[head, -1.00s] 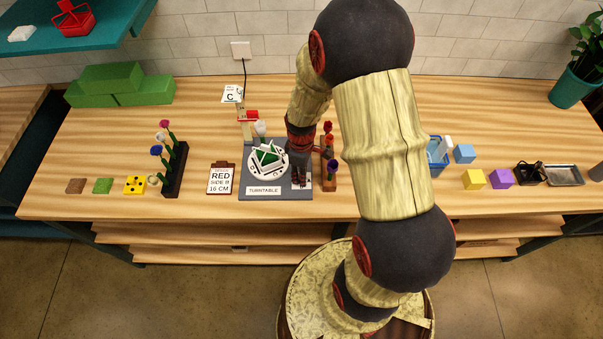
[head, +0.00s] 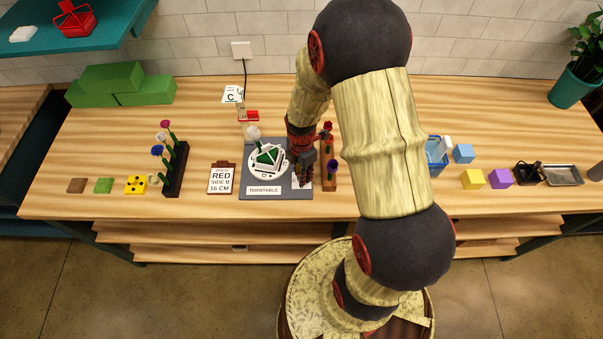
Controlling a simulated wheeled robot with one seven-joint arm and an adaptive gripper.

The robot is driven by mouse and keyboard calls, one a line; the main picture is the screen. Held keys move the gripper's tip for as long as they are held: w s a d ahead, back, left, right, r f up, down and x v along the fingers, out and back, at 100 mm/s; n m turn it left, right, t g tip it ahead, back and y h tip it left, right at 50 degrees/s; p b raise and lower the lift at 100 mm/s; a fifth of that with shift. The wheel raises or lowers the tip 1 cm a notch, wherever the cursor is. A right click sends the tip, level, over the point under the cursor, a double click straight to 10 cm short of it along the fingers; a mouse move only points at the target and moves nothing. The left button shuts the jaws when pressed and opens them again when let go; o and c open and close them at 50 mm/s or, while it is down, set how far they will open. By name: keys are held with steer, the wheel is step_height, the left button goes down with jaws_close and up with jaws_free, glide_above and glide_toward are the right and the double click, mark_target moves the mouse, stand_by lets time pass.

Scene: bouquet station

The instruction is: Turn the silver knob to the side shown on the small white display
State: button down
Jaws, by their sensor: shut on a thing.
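The turntable (head: 250,181) is a grey base with a round white disc (head: 257,173) carrying a green piece and a white frame. My gripper (head: 304,182) points down at the right part of this base, with its fingers close together. The silver knob is hidden at the fingers, which are shut on it as far as I can tell. A pale panel (head: 295,184) on the base is partly covered by the fingers. A small white display (head: 231,95) behind the turntable reads "C".
A clipboard (head: 221,180) reading "RED SIDE B 16 CM" lies left of the turntable. A dark flower rack (head: 174,172) stands farther left, a brown one (head: 329,178) right of my gripper. A red-and-white device (head: 248,115) stands behind. My arm hides the middle right.

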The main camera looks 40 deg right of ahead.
steer(key=shift+n, duration=1)
steer(key=c, duration=1.5)
jaws_free()
steer(key=shift+c, duration=0.2)
step_height(320, 180, up, 12)
